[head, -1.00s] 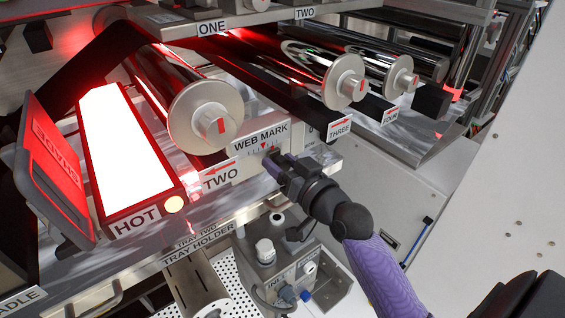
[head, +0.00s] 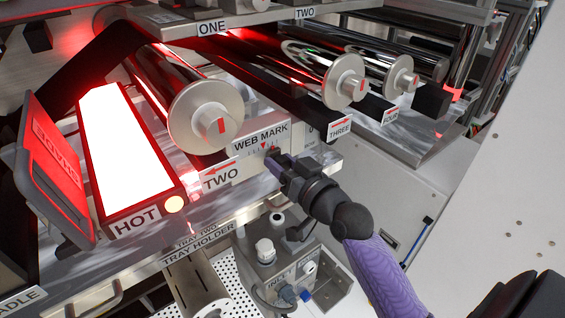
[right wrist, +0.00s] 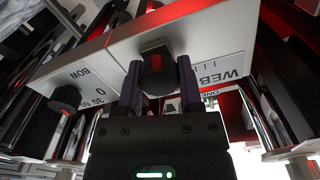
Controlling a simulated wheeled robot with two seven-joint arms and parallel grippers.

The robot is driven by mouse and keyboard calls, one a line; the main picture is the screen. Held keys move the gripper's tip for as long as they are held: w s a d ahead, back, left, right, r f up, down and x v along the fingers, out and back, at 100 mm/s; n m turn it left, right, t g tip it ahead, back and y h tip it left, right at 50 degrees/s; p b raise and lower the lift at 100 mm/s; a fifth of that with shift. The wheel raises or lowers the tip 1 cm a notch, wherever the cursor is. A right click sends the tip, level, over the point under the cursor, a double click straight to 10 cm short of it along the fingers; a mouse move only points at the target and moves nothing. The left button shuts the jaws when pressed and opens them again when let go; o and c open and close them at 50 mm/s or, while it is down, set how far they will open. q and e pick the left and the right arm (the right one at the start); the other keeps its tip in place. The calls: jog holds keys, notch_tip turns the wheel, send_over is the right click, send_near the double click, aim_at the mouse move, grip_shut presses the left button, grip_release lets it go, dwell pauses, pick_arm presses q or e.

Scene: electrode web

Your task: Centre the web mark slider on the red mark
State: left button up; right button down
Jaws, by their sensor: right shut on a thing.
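The WEB MARK plate (head: 245,150) is a pale panel with a row of ticks and a small red triangle mark (head: 264,146) above them. My right gripper (head: 272,160) is at the plate's lower right. In the right wrist view its two fingers are shut on the dark slider knob (right wrist: 157,72), one on each side. In the head view the fingers hide most of the knob, which is to the right of the red mark. In the wrist view the red mark cannot be made out. My left gripper is not in view.
A BOW knob (right wrist: 64,98) sits beside the held knob in the wrist view. A glowing HOT panel (head: 120,145), roller TWO (head: 205,118) and roller THREE (head: 347,88) are nearby. The tray holder edge (head: 210,245) runs below.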

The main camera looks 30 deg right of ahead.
dwell(0.5)
jog(key=shift+a+r, duration=0.1)
jog(key=shift+a, duration=0.05)
jog(key=shift+s+a+p, duration=0.1)
jog(key=shift+a+p, duration=0.75)
jog(key=shift+p, duration=0.1)
jog(key=shift+c, duration=1.3)
grip_release()
jog(key=s+b, duration=0.1)
jog(key=s, duration=0.9)
jog(key=shift+d, duration=0.4)
jog(key=shift+w, duration=0.1)
